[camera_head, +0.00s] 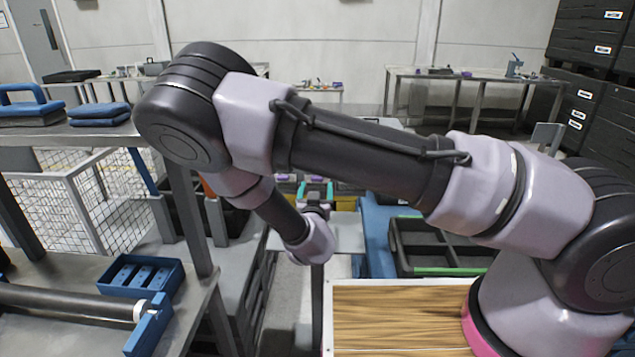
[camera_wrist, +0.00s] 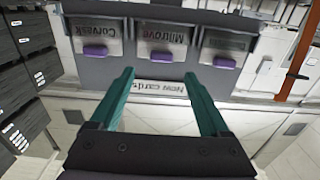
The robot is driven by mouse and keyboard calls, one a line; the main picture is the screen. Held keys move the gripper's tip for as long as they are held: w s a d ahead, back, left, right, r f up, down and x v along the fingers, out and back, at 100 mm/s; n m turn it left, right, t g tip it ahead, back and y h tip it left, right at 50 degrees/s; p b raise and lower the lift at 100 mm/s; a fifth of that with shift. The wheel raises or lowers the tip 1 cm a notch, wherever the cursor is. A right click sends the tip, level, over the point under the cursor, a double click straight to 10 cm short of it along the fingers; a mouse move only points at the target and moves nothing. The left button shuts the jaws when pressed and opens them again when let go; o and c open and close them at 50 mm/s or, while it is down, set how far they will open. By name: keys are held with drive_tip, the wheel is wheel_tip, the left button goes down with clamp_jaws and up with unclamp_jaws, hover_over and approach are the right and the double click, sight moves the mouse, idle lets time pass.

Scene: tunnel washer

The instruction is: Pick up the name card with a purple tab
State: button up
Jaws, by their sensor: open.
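In the wrist view, three grey name cards with purple tabs sit side by side in a dark grey holder (camera_wrist: 270,25). The left card (camera_wrist: 97,33) appears to read "Corvesk", the middle card (camera_wrist: 165,35) reads roughly "Mitrova", and the right card (camera_wrist: 225,43) is too small to read. Each has its own purple tab: left (camera_wrist: 95,51), middle (camera_wrist: 161,57), right (camera_wrist: 224,63). My gripper (camera_wrist: 160,74) is open and empty, its teal fingers pointing toward the holder, either side of the middle tab.
A "New cards" label (camera_wrist: 168,87) is on the holder's edge. In the head view, a wooden-topped surface (camera_head: 395,310) is in front, a dark divided crate (camera_head: 435,250) beyond it, and a steel table (camera_head: 190,310) at left with a blue tray (camera_head: 142,275).

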drive_tip(key=w, duration=0.5)
drive_tip(key=shift+f, duration=0.15)
clamp_jaws()
drive_tip(key=shift+w, duration=0.1)
